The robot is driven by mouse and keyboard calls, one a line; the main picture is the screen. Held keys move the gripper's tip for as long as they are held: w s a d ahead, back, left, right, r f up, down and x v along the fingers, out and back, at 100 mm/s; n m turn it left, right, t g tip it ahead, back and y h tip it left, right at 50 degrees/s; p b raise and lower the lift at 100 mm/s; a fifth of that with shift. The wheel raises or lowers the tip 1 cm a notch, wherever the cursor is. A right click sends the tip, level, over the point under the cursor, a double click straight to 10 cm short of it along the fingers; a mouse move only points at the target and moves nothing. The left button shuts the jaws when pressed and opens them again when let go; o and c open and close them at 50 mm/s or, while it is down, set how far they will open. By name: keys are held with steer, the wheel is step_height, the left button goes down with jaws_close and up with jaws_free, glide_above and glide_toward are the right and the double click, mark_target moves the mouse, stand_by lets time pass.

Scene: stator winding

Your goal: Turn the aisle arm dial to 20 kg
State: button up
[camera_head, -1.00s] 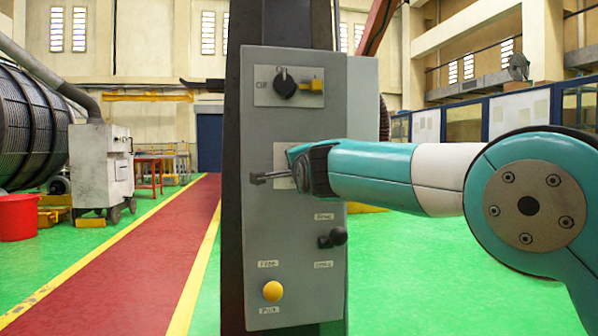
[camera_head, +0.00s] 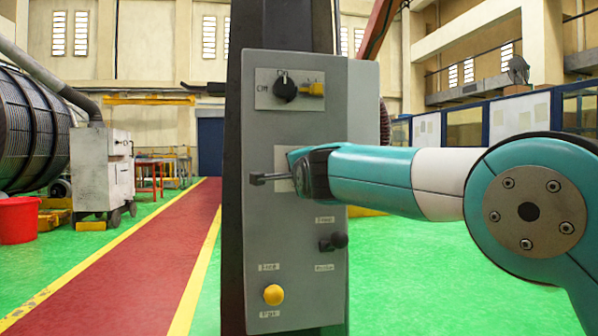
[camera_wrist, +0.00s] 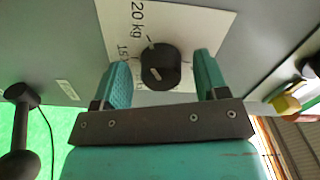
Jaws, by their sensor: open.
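The black round dial (camera_wrist: 161,72) sits on a white plate (camera_wrist: 195,25) on the grey panel in the wrist view. The plate reads "20 kg" above the dial, with another, partly hidden marking to its left. A small pale mark shows on the dial's face; I cannot tell exactly which marking it points at. My gripper (camera_wrist: 160,62) is open, with one teal finger on each side of the dial and visible gaps between.
The grey panel (camera_head: 290,230) also carries a black rotary switch (camera_head: 284,87) with a yellow part at the top, a black lever knob (camera_head: 337,240) at lower right and a yellow push button (camera_head: 273,295) at lower left. A red walkway (camera_head: 130,265) runs left of the post.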

steer(key=shift+s, duration=0.1)
steer(key=b+v, duration=0.1)
steer(key=v, duration=1.6)
steer(key=shift+b, duration=0.3)
steer(key=shift+s+r, duration=0.1)
steer(key=s+d+f+n+g, duration=0.4)
steer(key=d+f, duration=0.1)
steer(key=f, duration=0.3)
steer(key=s+d+f+n+g, duration=0.5)
steer(key=f, duration=0.2)
steer(key=s+d+f+n+g, duration=0.3)
steer(key=s+f+n+g, duration=0.15)
steer(key=s, duration=0.55)
steer(key=s+d+f+n+g, duration=0.3)
steer(key=s+f+n+g, duration=0.15)
steer(key=s, duration=0.55)
step_height(320, 180, up, 32)
steer(key=p, duration=3.2)
steer(key=shift+s+n+t+h, duration=0.2)
steer(key=shift+n+t+h, duration=0.1)
steer(key=shift+h, duration=0.1)
